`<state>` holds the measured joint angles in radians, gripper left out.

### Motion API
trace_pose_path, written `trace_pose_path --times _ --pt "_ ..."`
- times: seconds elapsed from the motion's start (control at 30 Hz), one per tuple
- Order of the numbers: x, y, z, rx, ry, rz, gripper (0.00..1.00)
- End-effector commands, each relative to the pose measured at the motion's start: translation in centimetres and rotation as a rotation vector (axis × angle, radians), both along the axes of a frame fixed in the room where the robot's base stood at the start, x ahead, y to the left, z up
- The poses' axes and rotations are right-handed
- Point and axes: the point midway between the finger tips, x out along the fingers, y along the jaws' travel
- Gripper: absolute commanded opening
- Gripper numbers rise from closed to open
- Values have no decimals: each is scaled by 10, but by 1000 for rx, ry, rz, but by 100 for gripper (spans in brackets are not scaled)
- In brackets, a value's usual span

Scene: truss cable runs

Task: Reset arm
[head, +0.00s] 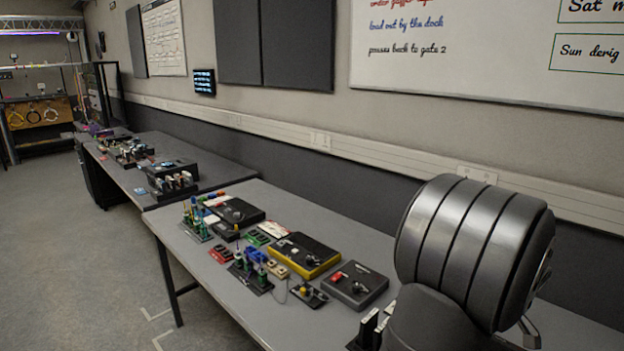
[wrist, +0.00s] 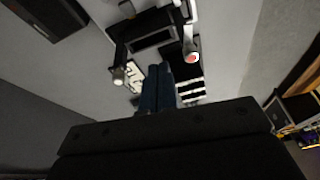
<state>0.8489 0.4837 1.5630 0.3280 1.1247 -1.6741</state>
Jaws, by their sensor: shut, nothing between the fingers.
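My gripper (wrist: 159,72) shows in the wrist view as two dark blue fingers side by side, shut, with nothing held between them. The wide dark body of the gripper fills the bottom of that view. The fingertips point at a group of dark and white devices beyond them. I cannot tell the distance, and I see no clear contact. In the head view, a big grey banded joint of my arm (head: 474,252) stands at the right. The gripper itself does not show there.
In the head view, a grey table (head: 220,292) carries a yellow-edged black box (head: 300,257), a dark box with a red button (head: 354,285) and several small connectors. A second table (head: 128,180) stands behind it. The floor (head: 80,270) at left is clear.

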Motion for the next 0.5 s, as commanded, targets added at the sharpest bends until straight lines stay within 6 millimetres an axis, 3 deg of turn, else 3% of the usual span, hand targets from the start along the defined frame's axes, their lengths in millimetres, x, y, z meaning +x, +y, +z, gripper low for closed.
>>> trace_pose_path --times 0.5 --pt "59 59 65 -56 95 82 0"
